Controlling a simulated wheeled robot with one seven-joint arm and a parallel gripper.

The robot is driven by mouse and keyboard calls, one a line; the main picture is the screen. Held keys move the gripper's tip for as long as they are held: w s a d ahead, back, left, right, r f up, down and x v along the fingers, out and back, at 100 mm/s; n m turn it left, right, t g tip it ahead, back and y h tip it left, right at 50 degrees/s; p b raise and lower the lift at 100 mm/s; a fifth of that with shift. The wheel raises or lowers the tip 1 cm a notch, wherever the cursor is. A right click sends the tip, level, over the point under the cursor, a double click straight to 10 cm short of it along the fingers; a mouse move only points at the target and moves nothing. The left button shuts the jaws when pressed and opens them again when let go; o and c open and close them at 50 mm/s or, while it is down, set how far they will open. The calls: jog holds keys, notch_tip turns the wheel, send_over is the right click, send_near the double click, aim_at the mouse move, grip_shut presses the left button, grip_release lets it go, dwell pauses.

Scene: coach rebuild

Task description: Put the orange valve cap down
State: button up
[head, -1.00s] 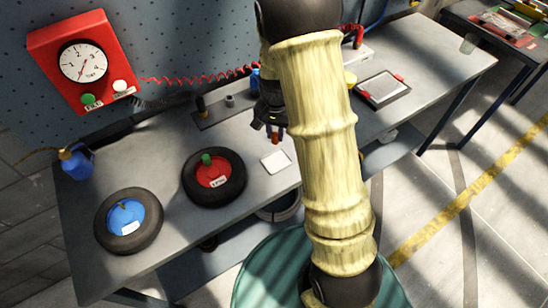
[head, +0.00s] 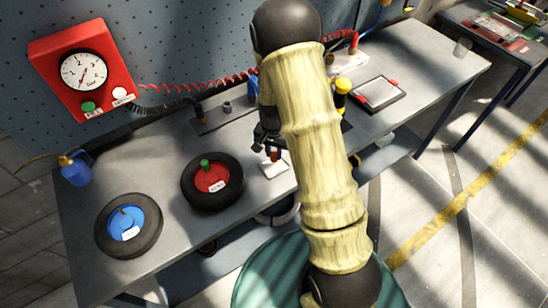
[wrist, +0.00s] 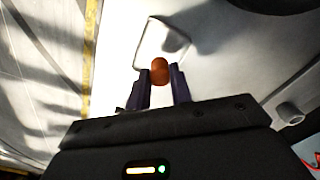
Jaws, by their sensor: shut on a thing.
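My gripper (head: 271,148) is shut on the orange valve cap (wrist: 160,70), which sits between the two fingertips in the wrist view. In the head view the cap (head: 273,156) is small and dark orange, pointing down at the white square pad (head: 278,171) on the bench. The pad's outline also shows beyond the cap in the wrist view (wrist: 150,42). I cannot tell whether the cap touches the pad. My arm covers part of the bench just right of the gripper.
On the grey bench (head: 90,185) lie a wheel with a red hub (head: 212,179) and green cap, and one with a blue hub (head: 125,222). A red gauge box (head: 80,65) hangs behind. A yellow-topped item (head: 342,90) and a framed tray (head: 377,93) stand right.

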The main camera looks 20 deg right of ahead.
aim_at(274, 155)
jog(key=shift+f+p, duration=0.3)
jog(key=shift+f, duration=1.5)
jog(key=shift+f, duration=0.2)
jog(key=o, duration=0.7)
jog(key=shift+o, duration=0.2)
jog(key=shift+r, duration=0.1)
notch_tip(274, 155, up, 12)
jog(key=shift+r+b, duration=0.1)
jog(key=shift+b, duration=1.1)
